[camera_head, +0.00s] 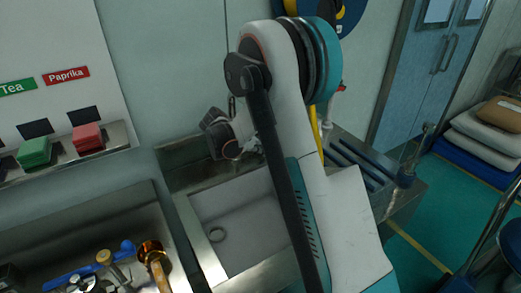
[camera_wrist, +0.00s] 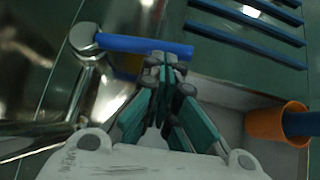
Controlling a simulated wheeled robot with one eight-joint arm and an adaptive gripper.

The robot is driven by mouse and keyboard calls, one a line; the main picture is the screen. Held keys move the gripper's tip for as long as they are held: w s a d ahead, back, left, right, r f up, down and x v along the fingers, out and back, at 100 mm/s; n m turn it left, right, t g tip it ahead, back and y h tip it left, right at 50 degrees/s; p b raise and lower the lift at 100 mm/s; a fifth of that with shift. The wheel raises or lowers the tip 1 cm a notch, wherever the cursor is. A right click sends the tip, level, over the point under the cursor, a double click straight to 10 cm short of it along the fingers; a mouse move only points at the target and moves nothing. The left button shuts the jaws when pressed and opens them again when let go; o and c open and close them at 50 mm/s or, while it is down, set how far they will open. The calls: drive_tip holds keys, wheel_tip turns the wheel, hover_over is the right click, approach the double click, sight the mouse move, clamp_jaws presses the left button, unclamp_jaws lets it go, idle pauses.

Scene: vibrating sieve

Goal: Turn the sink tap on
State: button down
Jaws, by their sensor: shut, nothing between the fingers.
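In the wrist view a chrome tap (camera_wrist: 85,40) stands at the upper left, with a blue lever (camera_wrist: 145,45) reaching right from its top. My gripper (camera_wrist: 165,68) is shut and empty. Its fingertips are right at the blue lever, near its right half; I cannot tell whether they touch it. My arm covers the right part of the sink, and my fingertips and the lever cannot be made out there.
A dark slotted rack (camera_head: 355,160) lies right of the sink. In the wrist view, blue bars (camera_wrist: 250,30) and an orange cup-like piece (camera_wrist: 278,125) are on the right. A shelf with a green block (camera_head: 34,152) and red block (camera_head: 88,137) is at the left.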

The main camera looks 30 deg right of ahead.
drive_tip(key=d+n, duration=0.1)
drive_tip(key=d+n+t, duration=0.1)
drive_tip(key=d, duration=0.1)
drive_tip(key=shift+s+t, duration=0.3)
drive_tip(key=shift+s, duration=0.05)
drive_tip(key=s+a+r, duration=0.1)
drive_tip(key=a, duration=0.6)
drive_tip(key=s+a+r, duration=0.1)
drive_tip(key=s+a, duration=0.1)
drive_tip(key=a, duration=0.4)
drive_tip(key=shift+s+a, duration=0.3)
drive_tip(key=shift+a, duration=0.1)
drive_tip(key=shift+a, duration=0.1)
